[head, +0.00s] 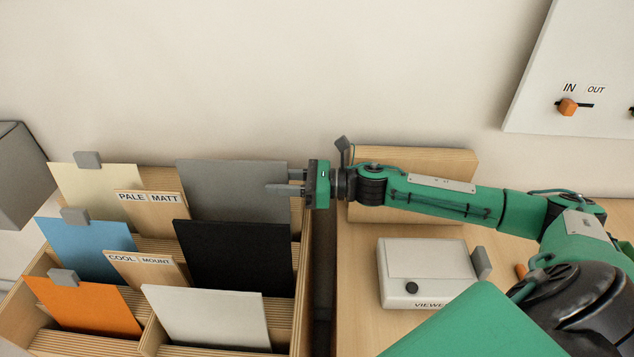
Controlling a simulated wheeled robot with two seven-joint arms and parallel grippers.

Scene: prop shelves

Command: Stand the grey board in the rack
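The grey board (225,188) stands upright, leaning slightly back, in the back right bay of the wooden rack (299,322). Its lower edge is hidden behind the black board (235,258). My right gripper (277,181) reaches in from the right at the grey board's right edge. One finger lies in front of the board and the tip of the other is hidden behind it, so the fingers straddle the edge. I cannot tell whether they press on it. My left gripper is out of view.
Cream (95,190), blue (85,250) and orange (85,308) boards with grey tabs fill the left bays. A white board (207,316) stands front right. Labelled dividers (150,208) stand between. A viewer box (425,272) is on the desk. A switch panel (580,70) hangs upper right.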

